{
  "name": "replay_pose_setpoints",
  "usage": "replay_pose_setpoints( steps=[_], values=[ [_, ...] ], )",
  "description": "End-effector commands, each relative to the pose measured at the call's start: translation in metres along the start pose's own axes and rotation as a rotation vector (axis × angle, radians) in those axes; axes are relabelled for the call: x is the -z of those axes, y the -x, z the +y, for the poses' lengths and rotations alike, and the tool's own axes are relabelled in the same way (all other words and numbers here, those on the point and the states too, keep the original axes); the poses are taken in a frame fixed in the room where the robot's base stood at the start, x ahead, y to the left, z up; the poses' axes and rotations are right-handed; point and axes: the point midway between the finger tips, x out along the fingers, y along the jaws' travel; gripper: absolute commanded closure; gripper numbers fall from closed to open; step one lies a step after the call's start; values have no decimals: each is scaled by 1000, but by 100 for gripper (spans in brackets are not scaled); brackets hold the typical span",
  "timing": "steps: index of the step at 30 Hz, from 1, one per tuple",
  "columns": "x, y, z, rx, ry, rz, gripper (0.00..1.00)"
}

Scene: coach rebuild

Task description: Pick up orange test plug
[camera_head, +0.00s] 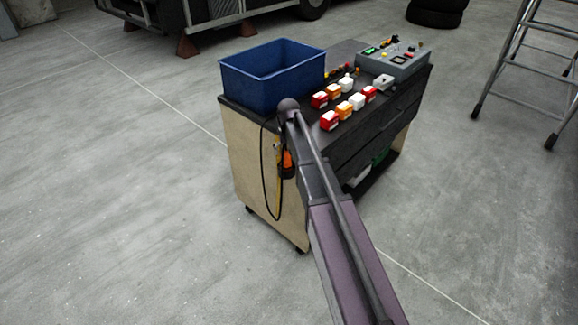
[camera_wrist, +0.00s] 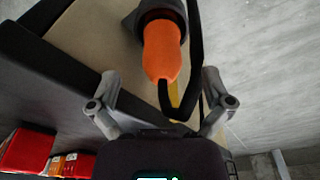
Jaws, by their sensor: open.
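The orange test plug (camera_wrist: 160,52) is in the upper middle of the wrist view, its thick end in a dark round holder or collar. A black cable runs down its right side. In the head view the plug (camera_head: 288,158) shows as a small orange patch on the cart's near end panel, partly behind my arm. My gripper (camera_wrist: 161,82) is open in the wrist view, one finger on each side of the plug's lower tip. I cannot tell whether the fingers touch it. My gripper is not clearly visible in the head view.
The wheeled cart (camera_head: 265,185) carries a blue bin (camera_head: 272,85), several red, orange and white blocks, and a grey control box (camera_head: 393,62). A black cable loops down the end panel. A ladder (camera_head: 520,70) stands at right. The floor at left is clear.

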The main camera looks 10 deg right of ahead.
Motion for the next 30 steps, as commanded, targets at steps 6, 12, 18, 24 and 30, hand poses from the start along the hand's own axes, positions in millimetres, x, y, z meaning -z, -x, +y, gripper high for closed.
replay_pose_setpoints(
  steps=[6, 12, 18, 24, 30],
  values=[
    [0, -1, 0, 0, 0, 0, 0],
    [1, -10, -1, 0, 1, 0, 0],
    [3, -26, -2, 0, 1, 0, 0],
    [4, -41, -3, 0, 1, 0, 0],
    [4, -51, -3, 0, 1, 0, 0]
  ],
)
